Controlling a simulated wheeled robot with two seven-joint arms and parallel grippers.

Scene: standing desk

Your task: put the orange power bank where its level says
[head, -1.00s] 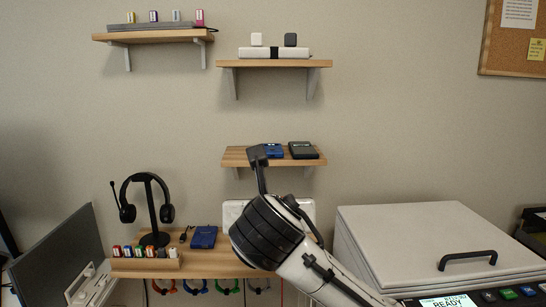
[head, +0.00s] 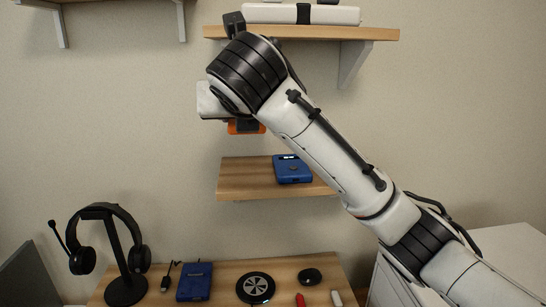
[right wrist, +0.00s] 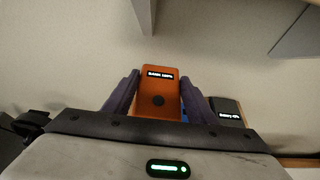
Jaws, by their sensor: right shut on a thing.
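The orange power bank (right wrist: 158,92) is between the two dark fingers of my right gripper (right wrist: 160,98) in the right wrist view. Its lit display faces that camera; the text is too small to read surely. In the head view only a strip of the orange power bank (head: 246,127) shows under my right wrist, in front of the wall, above the middle shelf (head: 245,178) and below the upper shelf (head: 330,33). A blue power bank (head: 292,169) lies on the middle shelf. My left gripper is not in view.
A dark device with a lit display (right wrist: 227,113) shows in the right wrist view. Below are a headset on a stand (head: 110,240), a blue box (head: 195,281), a round charging pad (head: 255,288) and a dark puck (head: 310,276). The middle shelf's left part is bare.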

